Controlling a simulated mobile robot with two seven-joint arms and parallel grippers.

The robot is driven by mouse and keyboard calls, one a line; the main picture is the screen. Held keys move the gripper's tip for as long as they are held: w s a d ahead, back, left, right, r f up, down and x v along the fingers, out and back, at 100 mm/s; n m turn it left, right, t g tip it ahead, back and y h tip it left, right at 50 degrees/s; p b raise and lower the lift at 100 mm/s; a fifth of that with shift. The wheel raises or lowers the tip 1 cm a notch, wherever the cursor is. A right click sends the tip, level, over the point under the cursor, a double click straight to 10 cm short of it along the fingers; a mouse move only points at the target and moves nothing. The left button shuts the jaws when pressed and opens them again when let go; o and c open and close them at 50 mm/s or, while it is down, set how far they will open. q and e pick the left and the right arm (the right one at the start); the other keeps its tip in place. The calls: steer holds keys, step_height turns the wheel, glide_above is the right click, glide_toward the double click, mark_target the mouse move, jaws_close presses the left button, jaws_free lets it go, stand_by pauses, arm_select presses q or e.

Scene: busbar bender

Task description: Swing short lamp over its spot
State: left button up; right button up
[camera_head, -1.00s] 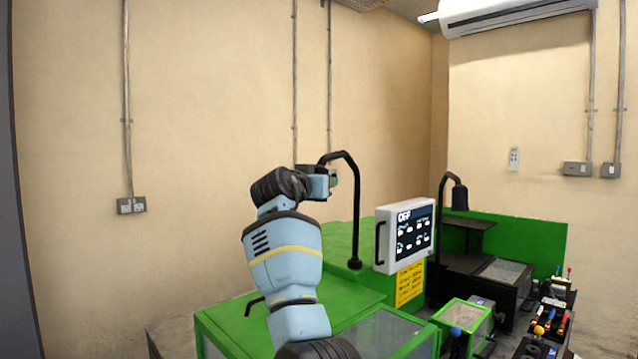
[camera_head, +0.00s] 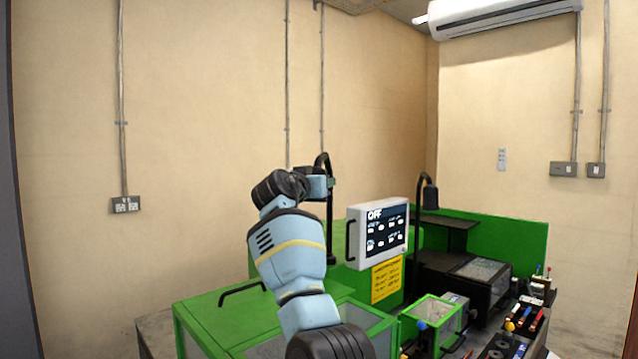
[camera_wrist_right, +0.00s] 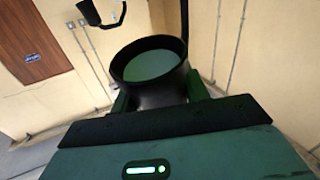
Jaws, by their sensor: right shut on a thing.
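A black lamp with an arched arm (camera_head: 330,215) stands on the green machine, in the middle of the head view. My right gripper (camera_head: 318,186) is up at its top end and is shut on the lamp's head. In the right wrist view the dark round lamp head (camera_wrist_right: 160,92), with a greenish face, sits between the two fingers (camera_wrist_right: 158,95). A second black lamp (camera_head: 430,192) stands further right, apart from my gripper. I cannot tell for sure which lamp is the short one. My left gripper is not in view.
A white control panel (camera_head: 378,236) reading OFF stands right of the held lamp, above a yellow label (camera_head: 386,279). A green-framed box (camera_head: 431,312) and hand tools (camera_head: 523,318) are at lower right. Free air lies above the machine, before the beige wall.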

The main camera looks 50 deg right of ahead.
steer(key=shift+s+d+r, duration=0.2)
steer(key=shift+s+d, duration=0.05)
steer(key=o, duration=1.4)
steer(key=shift+w+d+f, duration=0.1)
steer(key=shift+d+f, duration=0.1)
steer(key=shift+d, duration=0.05)
steer(key=shift+a, duration=0.15)
steer(key=shift+a, duration=0.1)
steer(key=shift+a, duration=0.5)
steer(key=v, duration=0.6)
steer(key=shift+s+a+b, duration=0.25)
steer(key=shift+s+b, duration=0.05)
steer(key=shift+b, duration=0.1)
